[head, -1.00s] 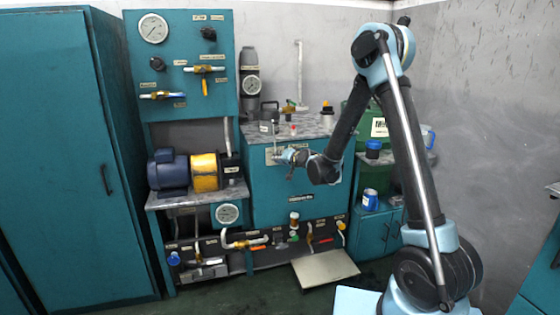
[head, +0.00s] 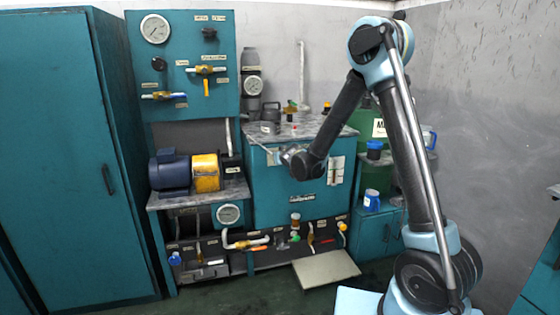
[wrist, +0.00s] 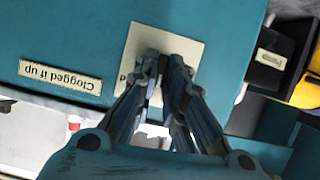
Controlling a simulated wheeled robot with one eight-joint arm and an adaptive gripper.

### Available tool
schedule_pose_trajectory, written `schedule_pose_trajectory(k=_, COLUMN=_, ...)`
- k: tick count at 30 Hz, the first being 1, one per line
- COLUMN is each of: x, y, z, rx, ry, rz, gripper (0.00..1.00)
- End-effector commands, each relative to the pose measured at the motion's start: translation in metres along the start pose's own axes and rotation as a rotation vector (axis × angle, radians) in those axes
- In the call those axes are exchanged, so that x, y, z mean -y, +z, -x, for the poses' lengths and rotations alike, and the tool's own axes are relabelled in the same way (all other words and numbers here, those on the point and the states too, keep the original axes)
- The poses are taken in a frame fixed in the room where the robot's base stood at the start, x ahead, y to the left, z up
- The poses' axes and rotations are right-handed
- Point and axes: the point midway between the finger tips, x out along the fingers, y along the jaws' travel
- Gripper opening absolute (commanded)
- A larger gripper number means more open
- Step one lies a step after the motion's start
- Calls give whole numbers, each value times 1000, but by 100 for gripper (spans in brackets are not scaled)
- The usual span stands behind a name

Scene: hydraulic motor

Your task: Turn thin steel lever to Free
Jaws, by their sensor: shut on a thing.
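The thin steel lever (head: 259,145) is on the front of the teal cabinet (head: 265,205), below its grey top. In the head view it shows as a thin bar slanting up to the left from my gripper (head: 278,155). In the wrist view my gripper (wrist: 164,68) has its fingers close together in front of a cream label plate (wrist: 180,40). The fingers are shut on the lever, which they mostly hide there. They also cover most of the plate's lettering, so I cannot read the lever's position.
A label reading "Clogged if up" (wrist: 60,76) shows upside down in the wrist view. A pale plate (head: 337,170) is on the cabinet's right side. Bottles and fittings stand on the cabinet top (head: 330,128). A blue motor (head: 170,172) is left; pipes run below.

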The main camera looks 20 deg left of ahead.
Motion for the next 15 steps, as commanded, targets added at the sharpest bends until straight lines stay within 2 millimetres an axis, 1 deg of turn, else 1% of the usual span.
schedule_pose_trajectory(k=2, x=-2, y=2, z=0, rx=5, ry=34, rz=69, gripper=0)
schedule_pose_trajectory(k=15, x=2, y=3, z=-1, rx=5, ry=187, rz=435, gripper=0)
